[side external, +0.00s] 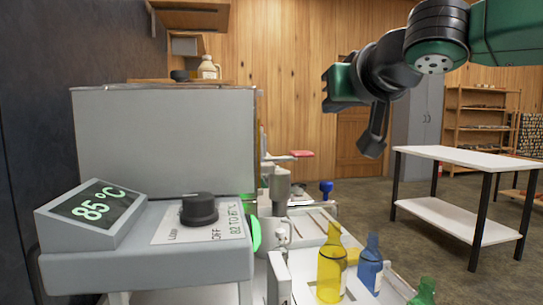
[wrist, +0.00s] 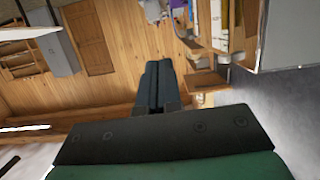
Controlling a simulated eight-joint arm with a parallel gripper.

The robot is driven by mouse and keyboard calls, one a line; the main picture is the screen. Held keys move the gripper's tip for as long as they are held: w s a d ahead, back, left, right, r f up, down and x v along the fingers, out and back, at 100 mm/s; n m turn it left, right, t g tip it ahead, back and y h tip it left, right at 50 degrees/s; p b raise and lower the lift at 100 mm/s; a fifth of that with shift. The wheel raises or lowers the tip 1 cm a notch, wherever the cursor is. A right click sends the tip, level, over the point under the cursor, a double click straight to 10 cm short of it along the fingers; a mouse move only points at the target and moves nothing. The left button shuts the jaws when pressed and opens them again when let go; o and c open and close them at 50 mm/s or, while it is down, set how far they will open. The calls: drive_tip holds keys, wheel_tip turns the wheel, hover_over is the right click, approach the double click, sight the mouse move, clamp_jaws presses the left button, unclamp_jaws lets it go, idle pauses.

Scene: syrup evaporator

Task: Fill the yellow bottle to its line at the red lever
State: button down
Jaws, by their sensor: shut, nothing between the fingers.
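The yellow bottle (side external: 331,263) stands upright at the lower middle of the side view, in front of the evaporator's outlet side. The red lever (side external: 302,154) shows as a flat red handle farther back, right of the grey tank. My gripper (side external: 372,145) is high in the air, to the right of the lever and well above the bottles, touching nothing. Its dark fingers (wrist: 164,88) are together and empty in the wrist view. I cannot pick out the yellow bottle in the wrist view.
A blue bottle (side external: 370,264) stands right of the yellow one; a green bottle (side external: 424,292) is partly cut off. The grey tank (side external: 165,142) fills the left, with a display (side external: 92,208) reading 85 °C and a black knob (side external: 199,209). A white table (side external: 470,160) stands right.

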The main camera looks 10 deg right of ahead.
drive_tip(key=shift+a+r, duration=0.1)
drive_tip(key=shift+a, duration=0.1)
drive_tip(key=shift+w, duration=0.15)
hover_over(309, 153)
wheel_tip(309, 153, down, 3)
drive_tip(key=shift+s+a+f, duration=0.1)
drive_tip(key=shift+s+f, duration=0.1)
drive_tip(key=shift+f, duration=0.7)
drive_tip(key=shift+s+a+f, duration=0.1)
drive_tip(key=shift+s+f, duration=0.1)
drive_tip(key=shift+f, duration=0.65)
drive_tip(key=shift+d+f+m+y, duration=0.2)
drive_tip(key=shift+f+m, duration=0.2)
drive_tip(key=shift+m, duration=0.15)
drive_tip(key=shift+d+f+m+y, duration=0.2)
drive_tip(key=shift+f+m, duration=0.2)
drive_tip(key=shift+m, duration=0.15)
drive_tip(key=shift+f+m+y, duration=0.4)
drive_tip(key=shift+f+m, duration=0.15)
drive_tip(key=shift+m, duration=0.25)
drive_tip(key=shift+a, duration=0.1)
idle(3.3)
